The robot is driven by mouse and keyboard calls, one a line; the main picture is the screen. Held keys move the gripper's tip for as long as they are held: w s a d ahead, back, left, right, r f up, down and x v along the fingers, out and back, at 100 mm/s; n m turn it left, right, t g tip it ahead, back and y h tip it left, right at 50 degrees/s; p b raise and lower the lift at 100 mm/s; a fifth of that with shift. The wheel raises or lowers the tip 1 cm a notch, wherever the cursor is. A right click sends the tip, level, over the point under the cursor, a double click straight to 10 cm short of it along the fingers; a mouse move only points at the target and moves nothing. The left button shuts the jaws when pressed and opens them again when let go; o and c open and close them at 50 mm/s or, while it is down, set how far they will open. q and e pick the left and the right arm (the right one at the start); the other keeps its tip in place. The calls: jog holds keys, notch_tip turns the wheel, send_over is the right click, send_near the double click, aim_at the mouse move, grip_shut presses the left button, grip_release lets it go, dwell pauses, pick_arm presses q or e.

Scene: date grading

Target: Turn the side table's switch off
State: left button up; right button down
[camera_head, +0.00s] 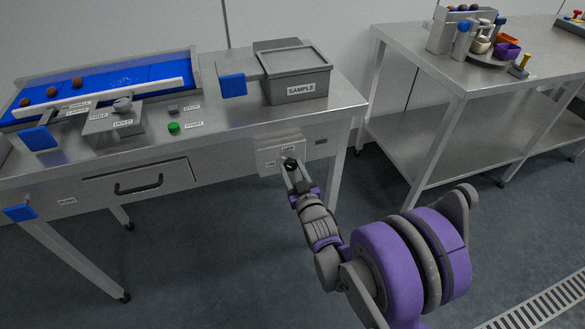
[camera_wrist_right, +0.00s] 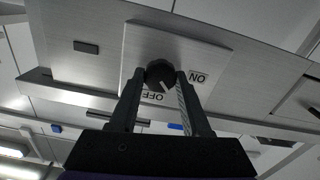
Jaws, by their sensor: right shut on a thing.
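The switch is a round black knob (camera_head: 290,162) on a pale plate (camera_head: 267,158) at the front of the steel table. In the right wrist view the knob (camera_wrist_right: 160,72) sits on the plate (camera_wrist_right: 190,50) between my two fingertips. The plate carries an ON label (camera_wrist_right: 198,77) and an OFF label (camera_wrist_right: 152,98). A pale mark on the knob points between the two labels. My right gripper (camera_head: 292,169) is shut on the knob; it also shows in the right wrist view (camera_wrist_right: 158,80). My left gripper is out of view.
The table (camera_head: 225,122) holds a grey SAMPLE box (camera_head: 309,83), a blue belt (camera_head: 130,74) with dates, and a green START button (camera_head: 174,127). A drawer handle (camera_head: 139,187) lies left of the switch. Another steel table (camera_head: 410,50) stands right. Floor in front is clear.

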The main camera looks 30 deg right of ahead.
jog(key=m, duration=0.4)
jog(key=shift+m+p, duration=0.3)
jog(key=shift+p, duration=0.05)
jog(key=m, duration=0.4)
jog(key=shift+p, duration=0.3)
jog(key=shift+m, duration=0.3)
jog(key=shift+c, duration=1.8)
grip_release()
jog(key=v, duration=1.1)
